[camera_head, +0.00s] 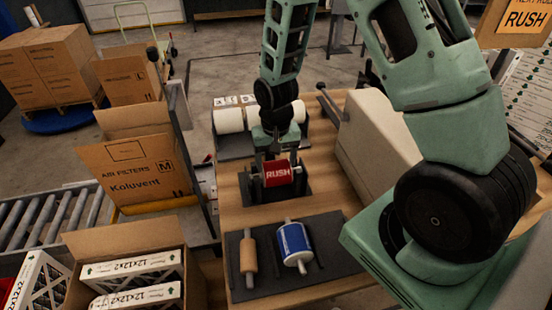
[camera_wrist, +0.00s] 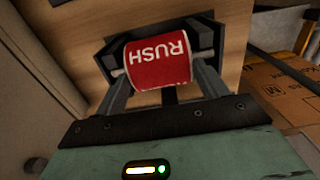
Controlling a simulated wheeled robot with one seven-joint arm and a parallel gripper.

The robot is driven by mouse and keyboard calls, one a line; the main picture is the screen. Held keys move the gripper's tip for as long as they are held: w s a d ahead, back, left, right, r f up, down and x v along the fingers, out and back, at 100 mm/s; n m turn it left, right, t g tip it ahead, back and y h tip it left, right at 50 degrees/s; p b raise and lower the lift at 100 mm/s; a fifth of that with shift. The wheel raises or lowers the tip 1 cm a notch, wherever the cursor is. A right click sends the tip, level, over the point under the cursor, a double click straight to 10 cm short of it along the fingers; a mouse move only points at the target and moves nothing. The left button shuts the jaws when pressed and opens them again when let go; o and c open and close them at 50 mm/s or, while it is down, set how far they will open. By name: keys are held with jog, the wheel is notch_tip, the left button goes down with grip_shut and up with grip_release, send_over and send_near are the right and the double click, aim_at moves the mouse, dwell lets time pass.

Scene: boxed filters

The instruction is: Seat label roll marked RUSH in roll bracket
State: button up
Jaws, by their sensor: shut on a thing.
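The red label roll marked RUSH (camera_head: 278,173) is held in my gripper (camera_head: 277,170), whose fingers reach down at both ends of the roll. In the wrist view the red roll (camera_wrist: 158,64) lies crosswise, its lettering upside down, between the fingers of my gripper (camera_wrist: 160,70). The dark roll bracket (camera_head: 258,193) stands on the wooden bench, directly behind and below the roll; its dark frame (camera_wrist: 110,50) also shows in the wrist view. The fingers and roll hide much of the bracket, so I cannot tell whether the roll's ends rest in it.
A dark mat (camera_head: 270,286) in front holds a tan roll (camera_head: 248,254) and a blue roll (camera_head: 294,244). White rolls (camera_head: 229,121) stand behind the bracket. A beige machine (camera_head: 378,135) stands close on the right. Open cartons and a roller conveyor (camera_head: 45,220) are at left.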

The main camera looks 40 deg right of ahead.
aim_at(276, 165)
jog(key=o, duration=1.8)
jog(key=shift+c, duration=0.2)
notch_tip(276, 165, up, 17)
jog(key=b, duration=0.3)
jog(key=shift+r, duration=0.2)
